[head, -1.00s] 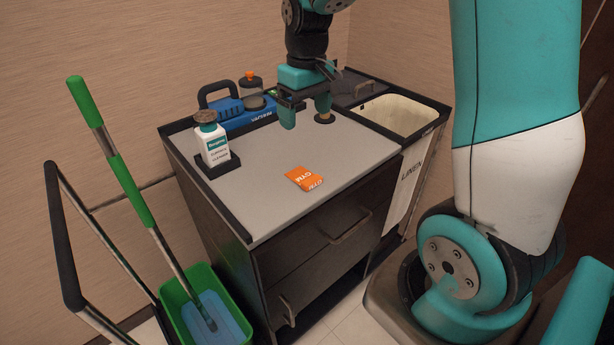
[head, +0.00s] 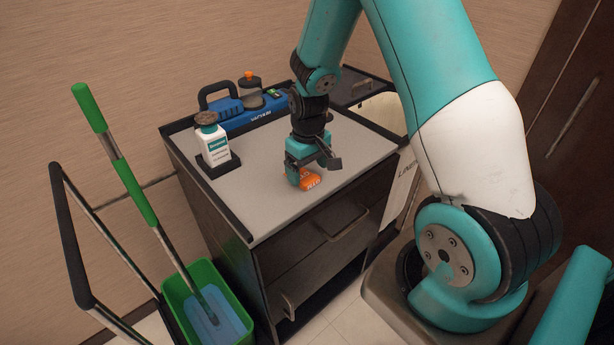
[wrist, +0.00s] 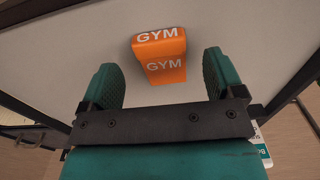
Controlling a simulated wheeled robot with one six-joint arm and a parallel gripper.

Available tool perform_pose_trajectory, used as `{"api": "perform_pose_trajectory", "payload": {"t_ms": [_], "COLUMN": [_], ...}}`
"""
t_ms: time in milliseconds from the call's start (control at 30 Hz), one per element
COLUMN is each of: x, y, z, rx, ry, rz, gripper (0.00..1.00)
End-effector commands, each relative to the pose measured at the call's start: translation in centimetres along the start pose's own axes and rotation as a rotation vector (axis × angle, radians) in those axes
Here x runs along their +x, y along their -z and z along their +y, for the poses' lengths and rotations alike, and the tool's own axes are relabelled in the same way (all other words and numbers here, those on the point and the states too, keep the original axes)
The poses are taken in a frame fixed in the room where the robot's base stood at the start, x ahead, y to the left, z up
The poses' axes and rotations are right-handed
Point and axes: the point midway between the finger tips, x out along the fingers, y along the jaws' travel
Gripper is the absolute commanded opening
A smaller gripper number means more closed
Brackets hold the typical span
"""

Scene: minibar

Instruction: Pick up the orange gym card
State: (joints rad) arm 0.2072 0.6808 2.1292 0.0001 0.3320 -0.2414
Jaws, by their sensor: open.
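The orange gym card (head: 312,181) lies on the grey cart top, near its front edge, with white GYM lettering. In the wrist view the orange card (wrist: 165,68) shows between and just beyond the two teal fingertips, with GYM on it twice. My gripper (head: 304,178) is over the card, pointing down, and hides part of it in the head view. In the wrist view my gripper (wrist: 161,70) is open, with a finger on each side and clear gaps to the card. Nothing is held.
The grey cart top (head: 262,205) is mostly clear. A blue vacuum (head: 262,117) sits at the back. A linen bin (head: 384,110) is at the right. A green bucket (head: 205,310) with a mop stands on the floor.

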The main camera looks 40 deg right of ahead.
Motion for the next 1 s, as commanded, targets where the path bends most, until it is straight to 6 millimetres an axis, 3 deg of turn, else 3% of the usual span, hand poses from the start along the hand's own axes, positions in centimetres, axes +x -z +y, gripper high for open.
{"api": "perform_pose_trajectory", "payload": {"t_ms": [200,467,700,1000], "x": [2.4,2.7,2.7,2.5], "y": [-0.1,0.0,0.0,0.0], "z": [-0.1,-0.1,-0.1,-0.1], "rx": [0.0,0.0,0.0,0.0], "ry": [0.0,0.0,0.0,0.0], "rz": [-0.002,0.001,0.001,0.001], "gripper": [0.87,0.87,0.35,0.34]}}
